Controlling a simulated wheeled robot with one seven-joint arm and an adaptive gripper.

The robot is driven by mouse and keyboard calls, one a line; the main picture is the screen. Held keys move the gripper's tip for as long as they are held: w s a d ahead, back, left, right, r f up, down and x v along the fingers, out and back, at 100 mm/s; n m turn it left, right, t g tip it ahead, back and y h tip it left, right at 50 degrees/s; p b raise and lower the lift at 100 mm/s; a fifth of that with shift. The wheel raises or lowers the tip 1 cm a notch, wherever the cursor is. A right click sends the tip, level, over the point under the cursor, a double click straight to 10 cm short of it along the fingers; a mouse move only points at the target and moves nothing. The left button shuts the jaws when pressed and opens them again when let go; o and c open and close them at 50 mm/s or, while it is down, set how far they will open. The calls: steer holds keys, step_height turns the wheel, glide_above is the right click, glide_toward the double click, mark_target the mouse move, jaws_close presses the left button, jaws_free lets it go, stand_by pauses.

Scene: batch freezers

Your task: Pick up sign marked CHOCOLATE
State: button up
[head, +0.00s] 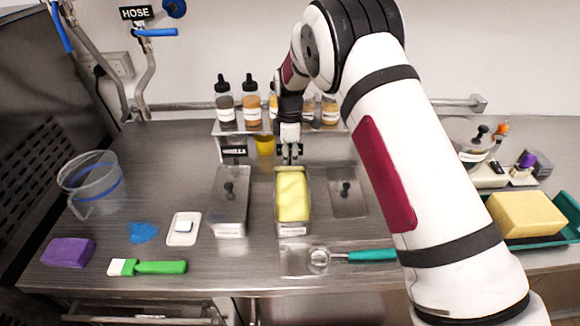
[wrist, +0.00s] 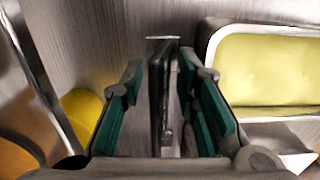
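My gripper (head: 289,153) is low over the counter behind the yellow-filled tub (head: 292,196). In the wrist view my gripper (wrist: 165,100) is open, with its teal-padded fingers apart. A thin dark upright plate (wrist: 158,92), seen nearly edge-on, stands between the fingers with gaps to both sides. It may be a sign, but no lettering shows on it, and in the head view my gripper hides most of it. Another small black sign (head: 234,151) with pale lettering too small to read stands left of my gripper. I cannot read CHOCOLATE on anything.
A bottle rack (head: 228,127) stands behind my gripper, with a yellow cup (head: 265,146) at it. The yellow tub (wrist: 265,70) is close on the right in the wrist view. A teal-handled scoop (head: 365,256) lies in front.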

steer(key=shift+f, duration=0.25)
jaws_close()
